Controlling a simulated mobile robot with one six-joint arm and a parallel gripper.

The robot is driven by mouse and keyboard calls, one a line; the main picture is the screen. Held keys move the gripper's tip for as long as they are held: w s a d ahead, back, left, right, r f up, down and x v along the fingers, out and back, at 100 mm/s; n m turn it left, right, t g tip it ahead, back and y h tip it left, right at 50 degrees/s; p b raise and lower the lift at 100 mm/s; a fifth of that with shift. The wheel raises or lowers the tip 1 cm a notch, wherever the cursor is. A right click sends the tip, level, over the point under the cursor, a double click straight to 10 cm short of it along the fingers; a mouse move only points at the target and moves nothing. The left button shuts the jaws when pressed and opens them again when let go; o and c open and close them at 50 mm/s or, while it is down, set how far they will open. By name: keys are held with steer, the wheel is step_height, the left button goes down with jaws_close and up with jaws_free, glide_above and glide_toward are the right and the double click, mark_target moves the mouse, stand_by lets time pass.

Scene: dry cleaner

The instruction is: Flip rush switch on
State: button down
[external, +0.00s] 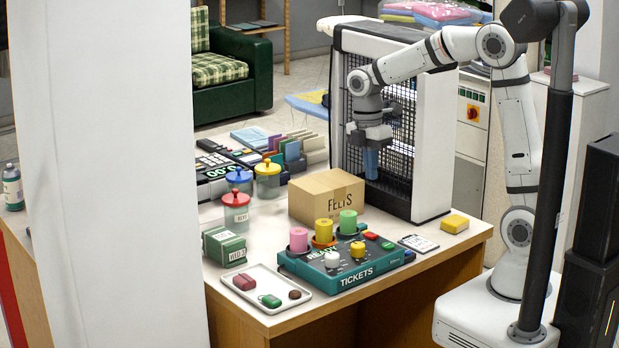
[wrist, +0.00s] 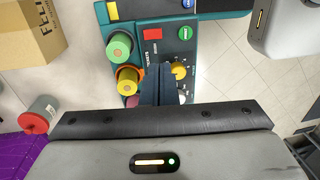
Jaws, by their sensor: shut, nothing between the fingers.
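The teal ticket panel (external: 300,268) lies on the counter, marked "READY" and "TICKETS". It bears pink, yellow and green rolls, a white knob (external: 331,260), a yellow knob (external: 357,249), a red block (external: 371,235) and a green round piece (external: 388,245). The wrist view shows the red block (wrist: 152,34), green round piece (wrist: 185,33) and yellow knob (wrist: 179,70). No rush label is readable, so I cannot tell which part is the rush switch or its position. My gripper (external: 371,172) is shut and empty, pointing down above the counter behind the panel; its fingers (wrist: 157,85) hide part of the panel.
A cardboard box (external: 326,197) marked "FELTS" stands behind the panel. A white tray (external: 262,297) with small items lies at front left. A white-framed mesh panel (external: 432,150) stands behind my gripper. A yellow block (external: 455,223) and a card (external: 418,243) lie at right.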

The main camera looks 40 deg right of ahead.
mark_target(374, 236)
steer(key=shift+f, duration=0.2)
steer(key=f, duration=0.4)
steer(key=s+f, duration=0.1)
steer(key=f, duration=0.8)
steer(key=shift+s+f, duration=0.3)
steer(key=shift+s+f+b, duration=0.1)
steer(key=shift+f+b, duration=0.15)
steer(key=shift+b, duration=0.15)
